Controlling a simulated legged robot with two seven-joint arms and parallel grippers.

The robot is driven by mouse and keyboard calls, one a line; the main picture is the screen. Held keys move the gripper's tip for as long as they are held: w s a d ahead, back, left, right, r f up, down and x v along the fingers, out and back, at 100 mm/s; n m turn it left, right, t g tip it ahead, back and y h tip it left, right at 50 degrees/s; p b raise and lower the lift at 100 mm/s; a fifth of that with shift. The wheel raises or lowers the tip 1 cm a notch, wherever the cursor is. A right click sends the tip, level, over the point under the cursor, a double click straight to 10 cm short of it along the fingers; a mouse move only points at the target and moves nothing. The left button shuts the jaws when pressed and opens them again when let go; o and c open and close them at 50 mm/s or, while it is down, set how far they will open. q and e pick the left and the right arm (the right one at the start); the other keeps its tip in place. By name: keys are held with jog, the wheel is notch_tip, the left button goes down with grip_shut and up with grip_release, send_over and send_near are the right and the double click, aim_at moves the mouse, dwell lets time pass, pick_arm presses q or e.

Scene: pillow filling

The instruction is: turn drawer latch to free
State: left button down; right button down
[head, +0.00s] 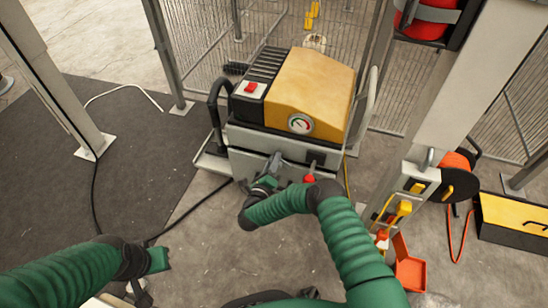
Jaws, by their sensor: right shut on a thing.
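The machine has an orange top (312,85) and a grey drawer front (262,142) below it. My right gripper (273,163) is at the left half of the drawer front, shut on the small dark drawer latch there. The gripper covers most of the latch, so how far it is turned cannot be made out. A second dark fitting with a red end (309,178) sits to the right on the same front, apart from the gripper. My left gripper (141,292) is low at the left, away from the machine, and its jaws are too unclear to read.
A round gauge (300,123) and a red switch (251,87) are on the machine. A grey post (440,100) with hanging tools stands at the right, near a yellow-topped box (512,215) and an orange bin (408,268). A black cable crosses the floor at the left.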

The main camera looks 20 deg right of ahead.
jog(key=n, duration=0.1)
jog(key=n+p, duration=0.1)
jog(key=n, duration=0.1)
jog(key=shift+a+f+n, duration=0.25)
jog(key=shift+n, duration=0.05)
jog(key=shift+f+n+p, duration=0.15)
jog(key=shift+n+p, duration=0.15)
jog(key=shift+n, duration=0.55)
jog(key=shift+f+n+p, duration=0.15)
jog(key=shift+n+p, duration=0.1)
jog(key=shift+n, duration=0.6)
jog(key=shift+a, duration=0.1)
jog(key=c, duration=1.5)
grip_release()
jog(key=shift+o, duration=0.5)
